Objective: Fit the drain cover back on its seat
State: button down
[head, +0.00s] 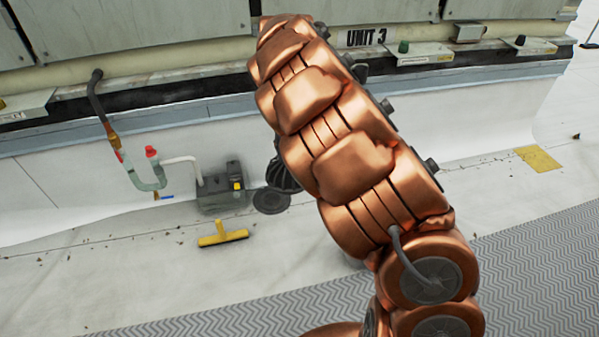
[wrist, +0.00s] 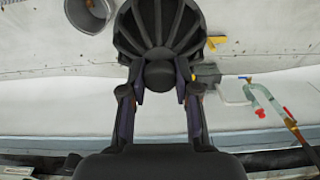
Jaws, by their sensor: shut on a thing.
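The dark ribbed, domed drain cover (wrist: 160,25) fills the top middle of the wrist view, with its round knob (wrist: 160,74) toward me. My gripper (wrist: 160,82) is shut on this knob, one finger on each side. In the head view part of the cover (head: 284,176) shows at the left edge of my arm, tilted. A flat dark round drain seat (head: 271,201) lies on the roof just below it in the picture. The cover looks apart from the seat, but the gap is unclear. My arm hides the gripper in the head view; the cover hides the seat in the wrist view.
A grey box (head: 222,188) stands just left of the seat, with a pipe (head: 150,182) beyond. A yellow brush head (head: 223,235) lies in front. A grey bucket (wrist: 90,14) shows at the wrist view's top left. A ridged walkway mat (head: 545,250) crosses the foreground.

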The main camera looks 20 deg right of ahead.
jog(key=shift+n, duration=0.7)
jog(key=shift+w+a+r, duration=0.2)
jog(key=shift+a+r, duration=0.05)
jog(key=shift+r, duration=0.5)
jog(key=shift+w+a+r, duration=0.25)
jog(key=shift+r, duration=0.5)
jog(key=shift+w+a+r, duration=0.2)
jog(key=shift+a+r, duration=0.05)
jog(key=shift+r, duration=0.5)
